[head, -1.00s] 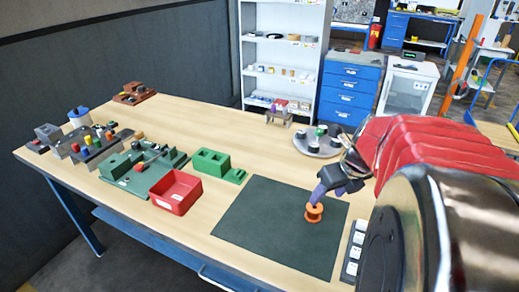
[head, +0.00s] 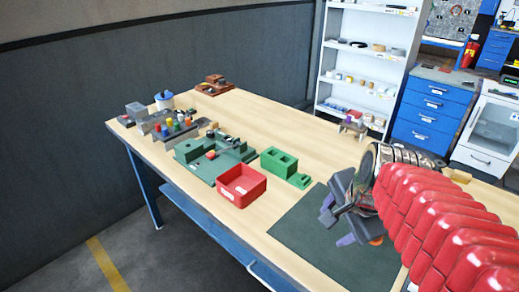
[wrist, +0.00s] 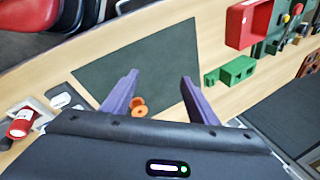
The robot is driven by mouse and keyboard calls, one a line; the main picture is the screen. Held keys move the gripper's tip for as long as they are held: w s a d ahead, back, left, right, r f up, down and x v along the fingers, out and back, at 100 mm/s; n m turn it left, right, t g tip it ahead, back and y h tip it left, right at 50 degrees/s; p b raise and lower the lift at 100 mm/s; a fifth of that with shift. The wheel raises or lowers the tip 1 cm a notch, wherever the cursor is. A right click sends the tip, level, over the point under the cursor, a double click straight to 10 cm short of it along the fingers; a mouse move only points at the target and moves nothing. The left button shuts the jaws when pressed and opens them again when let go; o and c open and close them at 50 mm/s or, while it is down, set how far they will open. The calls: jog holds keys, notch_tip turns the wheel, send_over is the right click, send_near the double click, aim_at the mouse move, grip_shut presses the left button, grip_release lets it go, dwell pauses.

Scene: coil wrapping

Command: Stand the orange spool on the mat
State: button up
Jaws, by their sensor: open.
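The orange spool (wrist: 138,108) is on the dark green mat (wrist: 165,55). In the wrist view it shows between the finger lines, closer to the left finger, and appears apart from both. In the head view only a sliver of the spool (head: 376,241) shows beside my arm, and the mat (head: 305,225) is partly covered by the arm. My gripper (head: 337,227) is open and empty, raised above the mat; its purple fingers (wrist: 160,77) are spread wide in the wrist view. The spool looks upright, but its base is not clear.
A red tray (head: 241,186) and a green block (head: 279,162) stand left of the mat. A green fixture (head: 215,156) and a rack with coloured pieces (head: 172,126) are farther left. In the wrist view, a red cylinder (wrist: 22,122) and white labelled pieces lie beyond the mat's left edge.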

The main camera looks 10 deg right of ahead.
jog(key=s+a+r+n, duration=0.1)
jog(key=s+a+n, duration=0.4)
jog(key=a+n, duration=0.4)
jog(key=n, duration=0.7)
jog(key=shift+t, duration=0.4)
jog(key=shift+c, duration=0.5)
